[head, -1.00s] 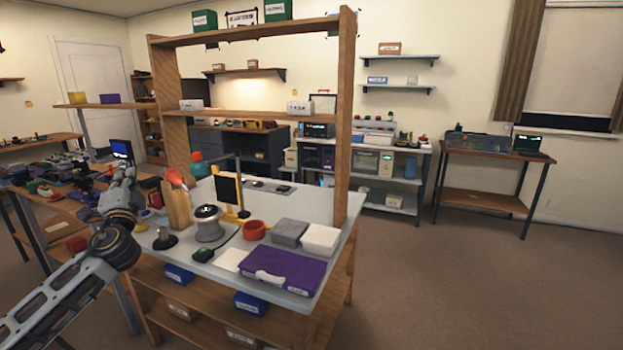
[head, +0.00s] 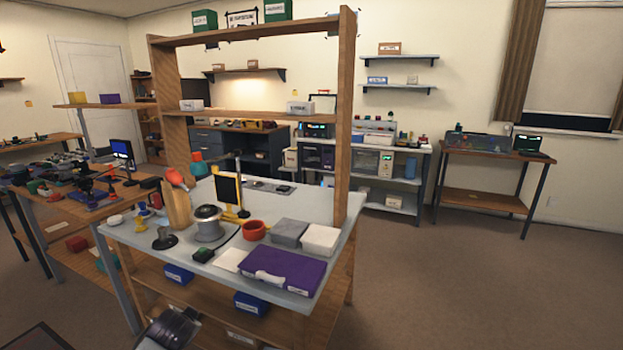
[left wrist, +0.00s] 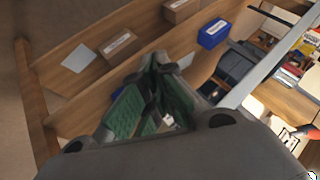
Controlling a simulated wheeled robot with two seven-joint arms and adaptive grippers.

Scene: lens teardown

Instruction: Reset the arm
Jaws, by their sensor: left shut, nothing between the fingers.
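My left gripper (left wrist: 155,72) shows in the left wrist view with its green-padded fingers closed together and nothing between them. It points toward the wooden lower shelf of the workbench (left wrist: 90,85). In the head view only a dark part of my left arm shows at the bottom edge, in front of the bench; the gripper itself cannot be made out there. My right gripper is in neither view.
The white-topped workbench (head: 225,268) carries a purple case (head: 283,272), a red ring-shaped item (head: 254,230) and a grey spool (head: 208,225). Blue bins (head: 250,303) sit on its shelf. A wooden bench stands at left.

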